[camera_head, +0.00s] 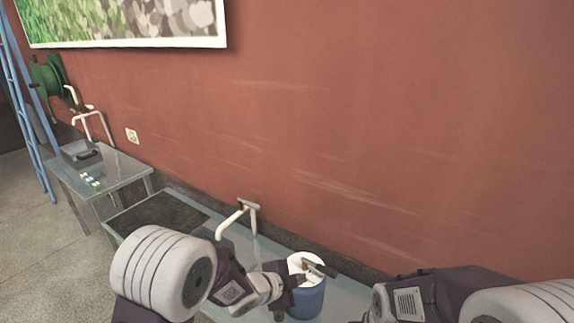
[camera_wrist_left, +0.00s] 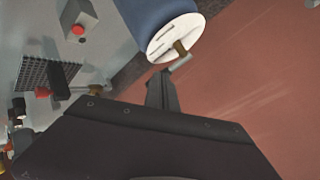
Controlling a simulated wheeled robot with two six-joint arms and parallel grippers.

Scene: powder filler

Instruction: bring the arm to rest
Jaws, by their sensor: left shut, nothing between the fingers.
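My left gripper (camera_head: 296,279) reaches in from the left in the head view, close beside a blue container with a white top (camera_head: 306,262). In the left wrist view the gripper's dark fingers (camera_wrist_left: 162,90) are shut with nothing between them, and the container's white slotted top (camera_wrist_left: 172,36) is just beyond the fingertips. A small brown and grey piece stands at that top. I cannot tell whether the fingers touch it. My right arm comes in at the lower right of the head view, and its fingertips are not clearly visible.
A glass-topped table (camera_head: 140,170) with a grey box (camera_head: 82,152) stands at the left. A white pipe-like fixture (camera_head: 238,215) rises behind the bench. The left wrist view shows a box with a red button (camera_wrist_left: 79,28) and a dark grid (camera_wrist_left: 48,75). A red wall closes off the back.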

